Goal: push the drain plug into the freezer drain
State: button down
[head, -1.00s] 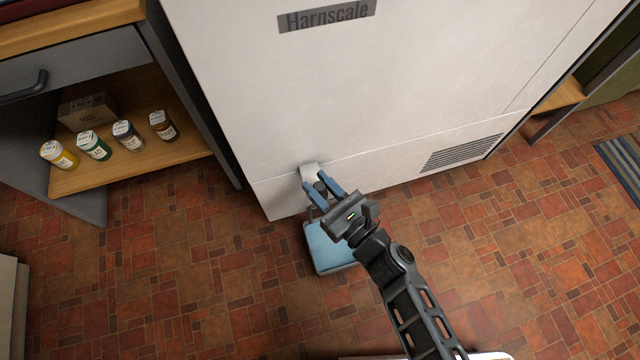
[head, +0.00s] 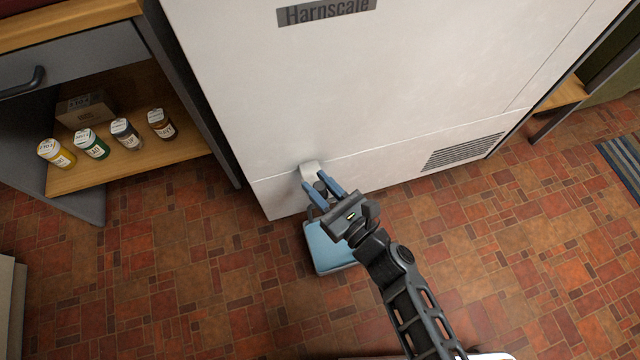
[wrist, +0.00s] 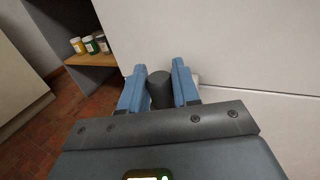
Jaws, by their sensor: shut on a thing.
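My gripper (head: 323,187) has its blue fingers shut on a dark grey cylindrical plug (wrist: 160,90), which also shows between the fingers in the head view (head: 320,186). The plug is close to a light grey drain spout (head: 310,170) that sticks out low on the front of the white freezer (head: 300,110). In the wrist view the plug and fingers cover most of the spout. I cannot tell whether the plug touches the drain opening or is inside it.
A light blue tub (head: 328,248) sits on the tiled floor below my gripper. A cabinet shelf (head: 130,160) with several jars and a box stands at the left. A vent grille (head: 462,152) is low on the freezer's right.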

jog(key=shift+f, duration=0.1)
jog(key=c, duration=0.7)
grip_release()
jog(key=shift+c, duration=0.2)
jog(key=p+v, duration=0.2)
jog(key=v, duration=0.6)
jog(key=shift+a, duration=0.1)
